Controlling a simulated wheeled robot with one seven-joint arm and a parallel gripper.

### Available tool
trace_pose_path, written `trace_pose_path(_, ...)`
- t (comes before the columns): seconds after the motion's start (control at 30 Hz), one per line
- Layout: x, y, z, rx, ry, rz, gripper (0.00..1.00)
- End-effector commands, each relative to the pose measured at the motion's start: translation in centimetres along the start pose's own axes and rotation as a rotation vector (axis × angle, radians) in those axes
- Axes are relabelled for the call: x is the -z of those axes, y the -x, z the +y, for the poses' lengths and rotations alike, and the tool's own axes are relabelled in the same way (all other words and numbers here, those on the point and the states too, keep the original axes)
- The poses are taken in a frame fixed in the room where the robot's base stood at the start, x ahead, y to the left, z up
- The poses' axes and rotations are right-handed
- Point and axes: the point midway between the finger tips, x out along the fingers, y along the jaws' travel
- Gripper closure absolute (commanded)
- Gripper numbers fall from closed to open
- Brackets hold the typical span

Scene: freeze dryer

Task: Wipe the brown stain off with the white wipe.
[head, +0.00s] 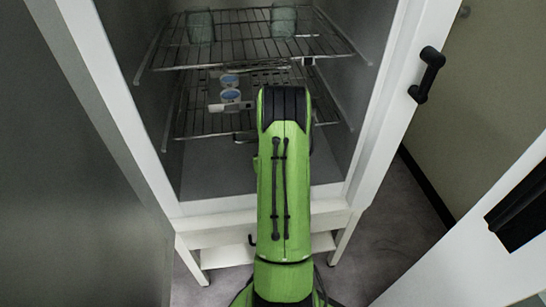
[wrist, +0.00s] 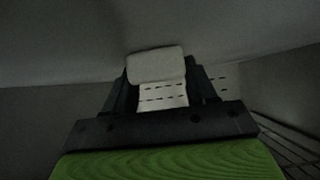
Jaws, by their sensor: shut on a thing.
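The white wipe (wrist: 156,63) shows in the wrist view as a pale rounded block at the fingertips. My gripper (wrist: 157,80) is shut on it, with a dark finger on each side. In the head view my green arm reaches into the open freeze dryer chamber (head: 230,168) and hides my gripper and the wipe. No brown stain can be made out in either view. The wrist view is dark, and I cannot tell whether the wipe touches a surface.
The upper wire rack (head: 240,50) holds two glass vessels, left (head: 201,27) and right (head: 284,20). Blue-topped containers (head: 230,95) stand on the lower rack (head: 198,122), left of my arm. A slotted pale panel (wrist: 163,97) shows between my fingers. The chamber floor's left part looks clear.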

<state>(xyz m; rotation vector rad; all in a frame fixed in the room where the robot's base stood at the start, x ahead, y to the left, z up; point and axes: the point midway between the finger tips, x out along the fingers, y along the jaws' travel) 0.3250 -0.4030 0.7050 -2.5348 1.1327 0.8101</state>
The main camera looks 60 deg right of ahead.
Motion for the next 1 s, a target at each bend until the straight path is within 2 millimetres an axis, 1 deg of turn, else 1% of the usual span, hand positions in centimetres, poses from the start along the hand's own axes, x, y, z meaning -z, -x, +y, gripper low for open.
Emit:
trace_pose_path(0.13,-0.1,0.0,-0.7,0.004,0.001,-0.003,0.80)
trace_pose_path(0.4,0.0,0.1,-3.5,0.004,0.002,-0.003,0.80)
trace_pose_path(0.5,0.0,0.1,-4.1,0.003,0.001,-0.002,0.80)
trace_pose_path(0.83,0.1,0.1,-4.2,0.001,-0.002,0.000,0.80)
trace_pose_path(1.0,1.0,0.7,-4.2,0.001,-0.001,-0.001,0.80)
